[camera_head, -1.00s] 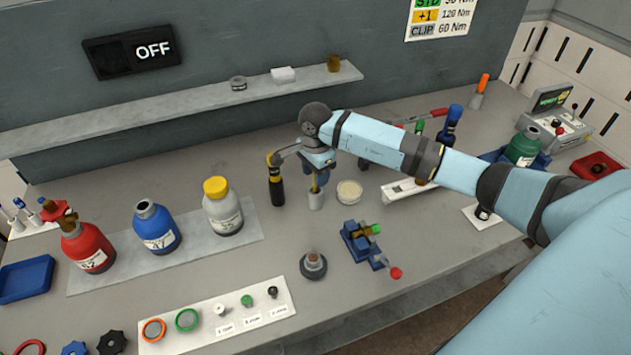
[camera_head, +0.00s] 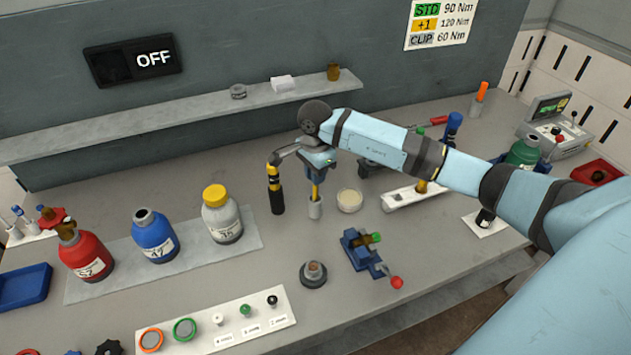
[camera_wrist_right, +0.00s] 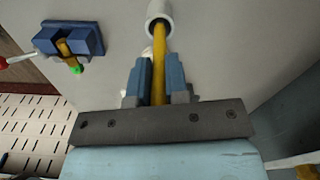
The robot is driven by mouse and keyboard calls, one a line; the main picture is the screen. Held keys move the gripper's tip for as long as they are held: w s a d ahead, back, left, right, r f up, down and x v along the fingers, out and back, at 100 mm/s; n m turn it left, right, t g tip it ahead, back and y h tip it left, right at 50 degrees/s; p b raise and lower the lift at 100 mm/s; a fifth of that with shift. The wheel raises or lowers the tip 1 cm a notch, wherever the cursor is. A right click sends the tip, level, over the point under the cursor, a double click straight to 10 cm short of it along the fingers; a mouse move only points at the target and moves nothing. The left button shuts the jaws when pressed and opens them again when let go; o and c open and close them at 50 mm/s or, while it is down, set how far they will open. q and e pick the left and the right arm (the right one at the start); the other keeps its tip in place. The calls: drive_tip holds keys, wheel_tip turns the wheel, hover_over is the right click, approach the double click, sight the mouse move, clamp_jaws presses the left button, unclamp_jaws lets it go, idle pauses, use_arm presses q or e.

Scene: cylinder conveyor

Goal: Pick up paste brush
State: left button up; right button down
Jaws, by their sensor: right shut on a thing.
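The paste brush shows as a yellow handle (camera_head: 316,190) standing upright in a small pale grey cup (camera_head: 315,209) on the bench. In the right wrist view the yellow handle (camera_wrist_right: 160,62) runs between the two blue fingers, with its far end inside the round cup (camera_wrist_right: 160,14). My right gripper (camera_head: 317,178) is above the cup and shut on the handle; it also shows in the right wrist view (camera_wrist_right: 159,85). The brush's lower end is hidden inside the cup. My left gripper is not in view.
A black and yellow tool (camera_head: 276,190) stands close left of the cup, and a round cream-coloured dish (camera_head: 350,200) close right. A blue fixture (camera_head: 365,252) is nearer the front. Several bottles, including a white one with a yellow cap (camera_head: 221,215), stand to the left.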

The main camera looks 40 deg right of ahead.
wheel_tip(320, 180, up, 18)
drive_tip(key=b, duration=0.3)
drive_tip(key=shift+f, duration=0.25)
